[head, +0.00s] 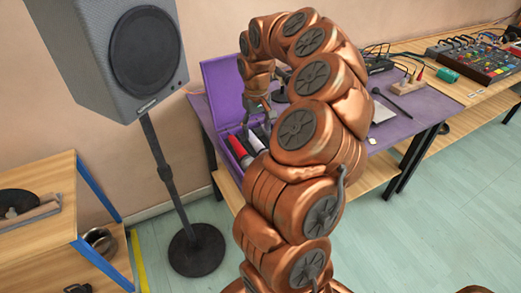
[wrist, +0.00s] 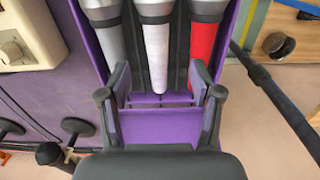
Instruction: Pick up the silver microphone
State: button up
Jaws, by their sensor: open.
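Several microphones lie in slots of an open purple case (head: 217,88), which also shows in the wrist view (wrist: 160,120). In the wrist view, a grey, silver-looking microphone (wrist: 108,42) lies left, a white one (wrist: 157,55) in the middle and a red one (wrist: 201,45) right. My gripper (wrist: 160,82) is open above the case. Its fingers straddle the lower end of the white microphone, and the grey one lies towards the left finger. No contact is visible. In the head view my gripper (head: 258,118) hangs over the case, and my arm hides part of it.
The case stands on a purple-topped table (head: 405,118). A speaker on a stand (head: 165,175) is to the left, beside a wooden shelf (head: 45,175). A pale device (wrist: 30,35) adjoins the case.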

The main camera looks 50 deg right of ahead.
aim_at(258, 143)
jog(key=shift+s+d+f+p, duration=0.1)
jog(key=shift+f+p, duration=0.4)
jog(key=shift+f, duration=1.15)
jog(key=shift+s+d+f+p, duration=0.1)
jog(key=shift+f+p, duration=0.35)
jog(key=shift+f, duration=1.2)
grip_shut()
